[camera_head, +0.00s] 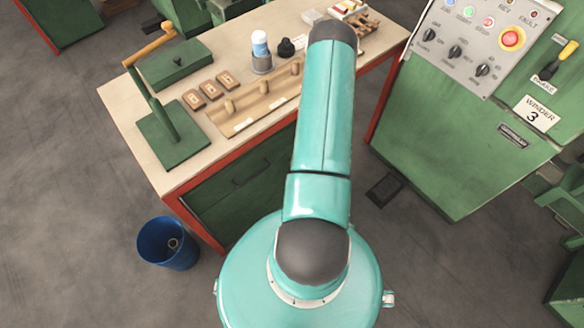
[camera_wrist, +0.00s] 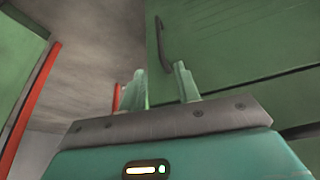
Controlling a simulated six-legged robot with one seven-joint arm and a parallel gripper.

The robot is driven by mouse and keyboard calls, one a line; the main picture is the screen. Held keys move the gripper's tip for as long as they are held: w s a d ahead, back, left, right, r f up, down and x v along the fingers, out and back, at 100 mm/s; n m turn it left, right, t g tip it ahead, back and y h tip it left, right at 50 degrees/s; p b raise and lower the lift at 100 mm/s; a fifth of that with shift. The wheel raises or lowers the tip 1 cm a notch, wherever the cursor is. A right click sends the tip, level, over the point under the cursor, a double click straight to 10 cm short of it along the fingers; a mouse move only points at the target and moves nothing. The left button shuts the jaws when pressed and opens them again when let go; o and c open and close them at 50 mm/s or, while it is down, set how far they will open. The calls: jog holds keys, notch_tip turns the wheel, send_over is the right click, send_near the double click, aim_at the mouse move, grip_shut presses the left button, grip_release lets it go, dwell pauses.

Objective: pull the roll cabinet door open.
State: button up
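In the wrist view, a green door (camera_wrist: 235,45) fills the upper right, with a dark bar handle (camera_wrist: 163,45) near its left edge. I see no clear gap showing the door ajar. My gripper (camera_wrist: 163,85) has its two pale green fingers apart, with nothing visible between them. In the picture the handle lies above and between the fingertips; it looks apart from them, but the distance is hard to judge. In the head view my arm hides the gripper. A green panel with a dark handle shows under the bench there; I cannot tell if it is the same door.
In the head view, a red-framed workbench (camera_head: 120,88) carries tools and wooden parts. A blue bin (camera_head: 165,245) stands on the floor at its near corner. A green winder console (camera_head: 450,150) stands at right. A red post (camera_wrist: 30,110) shows in the wrist view.

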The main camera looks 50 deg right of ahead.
jog(key=x, duration=1.3)
jog(key=shift+w+f, duration=0.1)
jog(key=shift+f, duration=0.1)
jog(key=shift+c, duration=0.2)
grip_shut()
